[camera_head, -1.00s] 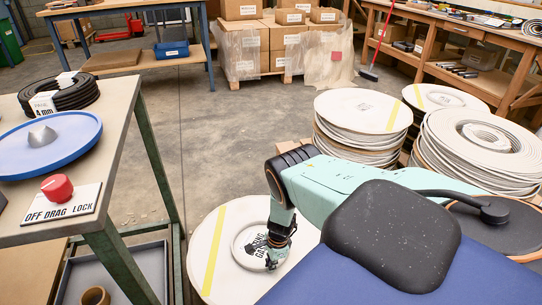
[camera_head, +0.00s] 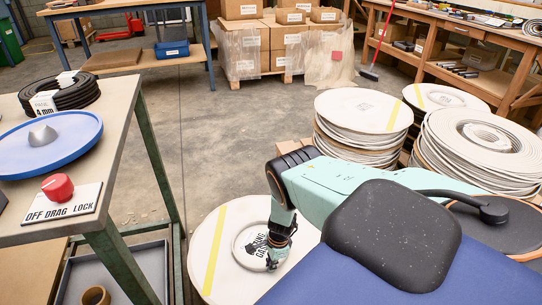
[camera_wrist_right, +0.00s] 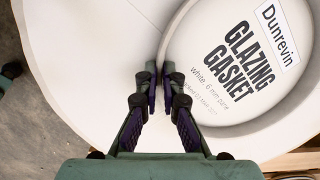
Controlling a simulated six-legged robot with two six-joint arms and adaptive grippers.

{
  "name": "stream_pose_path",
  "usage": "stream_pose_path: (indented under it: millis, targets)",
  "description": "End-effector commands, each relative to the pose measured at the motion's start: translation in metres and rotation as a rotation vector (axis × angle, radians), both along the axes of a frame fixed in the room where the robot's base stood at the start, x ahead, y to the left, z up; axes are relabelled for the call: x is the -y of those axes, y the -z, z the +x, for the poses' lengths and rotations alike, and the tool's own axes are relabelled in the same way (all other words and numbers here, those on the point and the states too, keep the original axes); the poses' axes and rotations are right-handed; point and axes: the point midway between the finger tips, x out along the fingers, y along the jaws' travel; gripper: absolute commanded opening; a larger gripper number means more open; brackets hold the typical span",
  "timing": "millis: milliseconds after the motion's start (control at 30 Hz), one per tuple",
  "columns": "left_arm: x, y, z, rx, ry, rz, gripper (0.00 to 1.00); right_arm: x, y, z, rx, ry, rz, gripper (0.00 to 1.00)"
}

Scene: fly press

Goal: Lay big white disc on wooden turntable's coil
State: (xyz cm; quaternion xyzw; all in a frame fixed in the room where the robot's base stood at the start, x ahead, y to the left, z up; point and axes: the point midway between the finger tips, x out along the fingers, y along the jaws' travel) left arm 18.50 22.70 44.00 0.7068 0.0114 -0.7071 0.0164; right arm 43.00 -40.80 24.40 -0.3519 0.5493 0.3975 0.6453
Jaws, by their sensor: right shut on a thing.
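The big white disc (camera_head: 209,265) with a yellow stripe lies low in front of me in the head view. Its raised round middle (camera_wrist_right: 245,60) carries a "GLAZING GASKET" label. My right gripper (camera_head: 274,262) reaches down to it. In the right wrist view its fingers (camera_wrist_right: 162,76) are shut on the rim of the disc's raised middle. My arm hides part of the disc's right side. A dark round top (camera_head: 510,228) with an orange-brown edge shows at the right, partly behind my arm; I cannot tell whether it is the wooden turntable. My left gripper is out of view.
Stacks of white coils (camera_head: 358,152) (camera_head: 478,160) stand behind my right arm; the nearer-left and back ones have striped discs on top. A table (camera_head: 122,98) at left holds a blue turntable (camera_head: 75,150), a black coil (camera_head: 72,97) and a red knob (camera_head: 57,187). Mid floor is clear.

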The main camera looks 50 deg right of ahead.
Motion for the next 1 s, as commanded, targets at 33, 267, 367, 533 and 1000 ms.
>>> stream_pose_path:
  millis: [33, 267, 367, 533, 1000]
  targets:
    - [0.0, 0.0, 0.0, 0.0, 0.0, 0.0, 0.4, 0.0, -0.0003, 0.0003, 0.001, 0.0, 0.0, 0.0]
    - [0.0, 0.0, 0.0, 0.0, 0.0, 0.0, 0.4, -0.0002, -0.0004, 0.0004, 0.001, 0.0, 0.0, 0.0]
    - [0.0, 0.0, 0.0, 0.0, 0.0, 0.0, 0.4, -0.0002, -0.0002, 0.0004, 0.001, 0.0, 0.0, 0.0]
    - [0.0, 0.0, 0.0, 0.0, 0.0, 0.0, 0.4, 0.0, 0.0014, 0.0006, 0.002, 0.0, -0.001, 0.0]
    - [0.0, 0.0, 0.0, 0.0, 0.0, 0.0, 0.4, 0.0004, 0.0062, 0.0008, 0.002, -0.001, -0.001, 0.0]
